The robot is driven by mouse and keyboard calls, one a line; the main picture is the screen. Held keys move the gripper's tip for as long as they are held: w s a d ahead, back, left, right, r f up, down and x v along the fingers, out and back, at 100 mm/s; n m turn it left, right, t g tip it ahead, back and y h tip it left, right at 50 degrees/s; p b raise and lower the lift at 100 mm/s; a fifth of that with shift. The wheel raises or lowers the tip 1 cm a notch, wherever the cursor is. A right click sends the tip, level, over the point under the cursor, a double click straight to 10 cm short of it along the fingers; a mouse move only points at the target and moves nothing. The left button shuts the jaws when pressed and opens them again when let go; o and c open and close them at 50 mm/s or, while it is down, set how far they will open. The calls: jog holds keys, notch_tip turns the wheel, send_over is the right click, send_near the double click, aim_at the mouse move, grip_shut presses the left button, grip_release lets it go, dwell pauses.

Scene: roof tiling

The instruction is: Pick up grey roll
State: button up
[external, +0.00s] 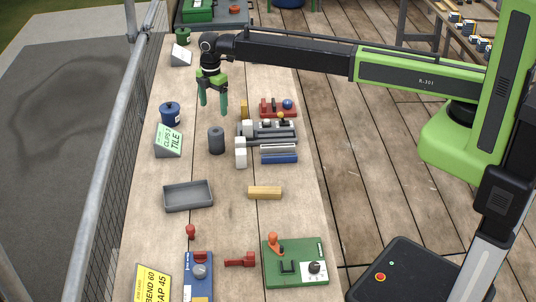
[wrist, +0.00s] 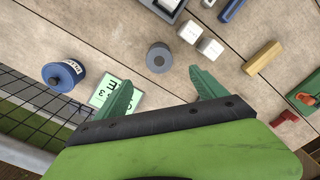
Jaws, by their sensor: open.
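The grey roll (external: 216,140) stands upright on the wooden bench in the external view, between the blue pot and the white blocks. In the wrist view the grey roll (wrist: 159,58) shows from above as a dark disc with a hole in its middle. My gripper (external: 213,108) hangs above the bench, pointing down, beyond the roll in the external view, and does not touch it. Its two green fingers (wrist: 162,92) are spread apart with nothing between them. In the wrist view the roll lies ahead of the gap between the fingertips.
A blue pot (external: 169,113) and a green-and-white sign (external: 169,141) stand left of the roll. White blocks (external: 240,152) stand close on its right, with dark racks (external: 267,135) beyond. A grey tray (external: 188,196) and a wooden block (external: 265,193) lie nearer the camera.

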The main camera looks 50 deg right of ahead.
aim_at(216, 139)
notch_tip(216, 139, down, 16)
jog(key=b, duration=1.5)
jog(key=shift+w+d+f, duration=0.1)
jog(key=shift+f, duration=0.1)
jog(key=shift+r, duration=0.2)
grip_shut()
